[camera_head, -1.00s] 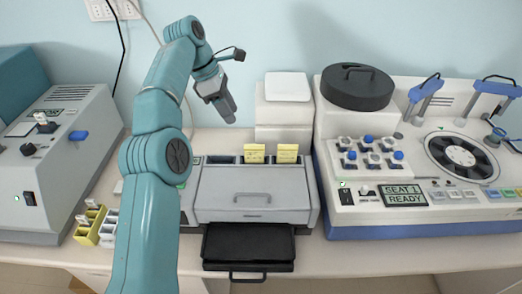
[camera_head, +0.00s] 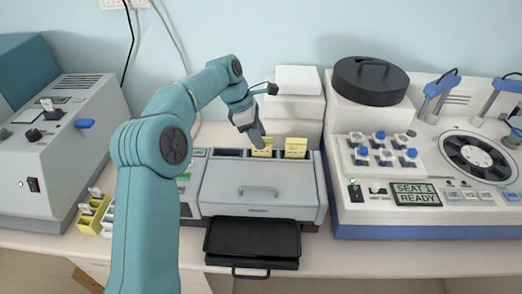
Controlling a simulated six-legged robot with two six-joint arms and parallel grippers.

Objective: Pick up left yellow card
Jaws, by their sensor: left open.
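Two yellow cards stand upright in the slots along the top back of the grey machine (camera_head: 258,190). The left yellow card (camera_head: 262,152) is partly covered by my left gripper. The right yellow card (camera_head: 296,148) stands clear beside it. My left gripper (camera_head: 258,143) points down at the top of the left card, its tips overlapping the card in the picture. It is open; whether the card is between the fingers cannot be told from this view. My right gripper is not in view.
A black tray (camera_head: 252,241) sticks out at the machine's front. Stacked white boxes (camera_head: 296,103) stand behind it. A white device with a round black lid (camera_head: 370,82) is on the right. A grey device (camera_head: 62,150) and a yellow rack (camera_head: 93,214) are on the left.

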